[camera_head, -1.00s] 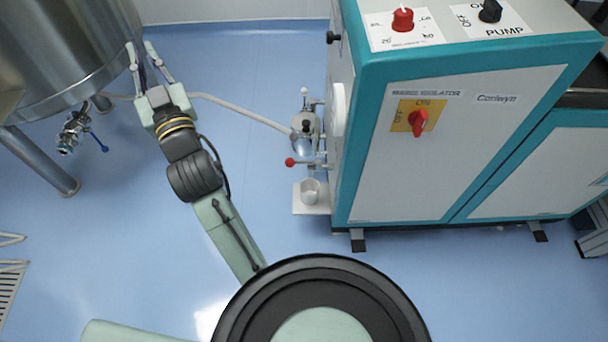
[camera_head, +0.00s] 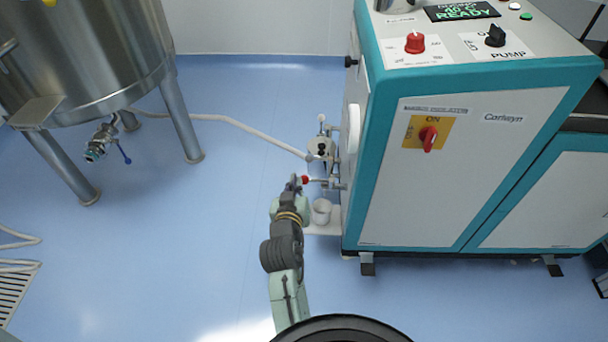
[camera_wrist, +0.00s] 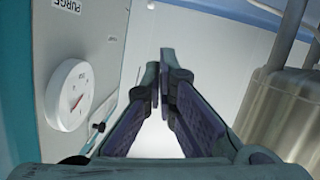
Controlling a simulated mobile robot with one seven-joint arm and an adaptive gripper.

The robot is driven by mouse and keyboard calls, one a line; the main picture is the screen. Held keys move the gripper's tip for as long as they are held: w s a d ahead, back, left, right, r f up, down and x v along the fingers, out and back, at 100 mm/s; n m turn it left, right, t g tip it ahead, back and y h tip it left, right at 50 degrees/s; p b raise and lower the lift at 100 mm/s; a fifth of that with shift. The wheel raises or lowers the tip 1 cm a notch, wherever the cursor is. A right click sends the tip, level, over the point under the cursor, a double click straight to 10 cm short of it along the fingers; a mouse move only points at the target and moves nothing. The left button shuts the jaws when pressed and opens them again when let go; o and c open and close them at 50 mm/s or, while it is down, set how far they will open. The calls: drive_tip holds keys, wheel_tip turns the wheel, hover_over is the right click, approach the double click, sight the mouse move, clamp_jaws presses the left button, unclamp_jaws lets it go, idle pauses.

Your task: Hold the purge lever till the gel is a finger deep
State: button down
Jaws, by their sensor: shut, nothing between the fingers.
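A white cup (camera_head: 321,212) stands below the lever on a small white shelf (camera_head: 325,230). The cup's gel level cannot be made out. In the wrist view my gripper's fingers (camera_wrist: 159,82) are together, beside a panel with a PURGE label (camera_wrist: 68,7); the lever does not show there.
A round gauge (camera_wrist: 70,95) is on the machine's side. The machine (camera_head: 470,150) fills the right, with a READY display (camera_head: 463,12). A steel tank (camera_head: 90,60) on legs stands at left; a pale hose (camera_head: 235,122) crosses the floor to the valve. Open blue floor lies between.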

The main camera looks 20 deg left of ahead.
hover_over(317, 180)
drive_tip(key=s+a, duration=0.3)
drive_tip(key=a, duration=0.1)
wheel_tip(317, 180, down, 2)
wheel_tip(317, 180, down, 5)
drive_tip(key=shift+w+d+r+p, duration=0.1)
drive_tip(key=shift+d+r+p, duration=0.1)
drive_tip(key=shift+p, duration=0.25)
